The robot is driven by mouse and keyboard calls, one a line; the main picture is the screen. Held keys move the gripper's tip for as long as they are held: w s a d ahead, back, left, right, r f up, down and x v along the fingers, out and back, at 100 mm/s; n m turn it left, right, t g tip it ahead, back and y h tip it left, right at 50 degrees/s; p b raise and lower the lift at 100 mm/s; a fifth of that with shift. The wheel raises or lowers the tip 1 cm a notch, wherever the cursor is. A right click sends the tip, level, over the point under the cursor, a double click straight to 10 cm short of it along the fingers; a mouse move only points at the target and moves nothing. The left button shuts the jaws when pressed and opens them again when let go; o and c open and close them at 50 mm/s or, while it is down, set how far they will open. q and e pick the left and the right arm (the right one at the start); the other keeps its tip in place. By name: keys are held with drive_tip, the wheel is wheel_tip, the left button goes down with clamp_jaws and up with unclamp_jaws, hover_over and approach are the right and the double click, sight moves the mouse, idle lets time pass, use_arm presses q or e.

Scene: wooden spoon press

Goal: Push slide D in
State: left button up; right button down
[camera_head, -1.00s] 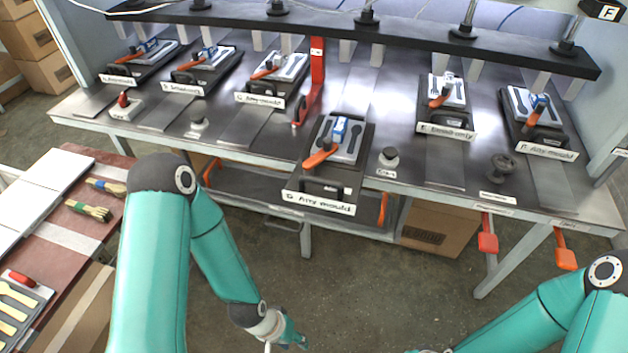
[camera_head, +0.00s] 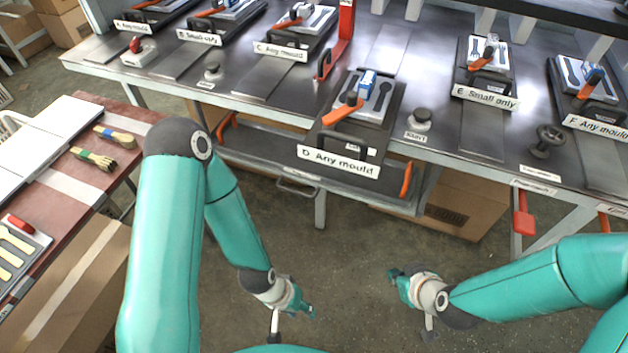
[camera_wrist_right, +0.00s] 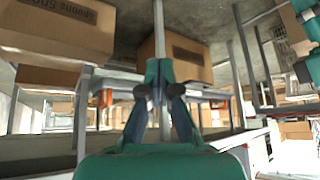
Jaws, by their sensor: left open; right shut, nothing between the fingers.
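Slide D is a dark plate (camera_head: 391,112) with a white label, "D Any mould" (camera_head: 339,161). In the head view it sticks out past the front edge of the press table. It carries a grey mould with a blue-and-white block (camera_head: 367,82), an orange clamp lever (camera_head: 342,113) and a black front handle. My left gripper (camera_head: 302,308) is below and in front of slide D, open and empty, apart from it. My right gripper (camera_head: 398,276) is lower right of slide D, shut and empty, touching nothing. Its fingers (camera_wrist_right: 160,85) also show in the right wrist view.
Slides A, B, C, E and F sit further back on the metal table (camera_head: 440,135). A dark round knob (camera_head: 421,118) stands right of slide D. A red post (camera_head: 340,42) stands behind it. A side table with brushes (camera_head: 93,158) is at the left. The floor before the press is clear.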

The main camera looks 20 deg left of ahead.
drive_tip(key=w+a+r+n+t+y+b, duration=0.3)
drive_tip(key=a+r+n+t+y+b, duration=0.15)
drive_tip(key=a+r+n+b, duration=0.6)
drive_tip(key=s+a+r+n+t+y+b, duration=0.35)
drive_tip(key=s+a+r+n, duration=0.2)
drive_tip(key=r+n, duration=0.4)
approach(308, 152)
drive_tip(key=x, duration=0.5)
drive_tip(key=shift+s+a+r+b, duration=0.15)
drive_tip(key=shift+a+b, duration=0.15)
drive_tip(key=shift+a, duration=0.3)
use_arm(q)
wheel_tip(308, 152, down, 18)
drive_tip(key=shift+r, duration=0.2)
use_arm(e)
drive_tip(key=shift+w, duration=0.65)
drive_tip(key=shift+d, duration=0.1)
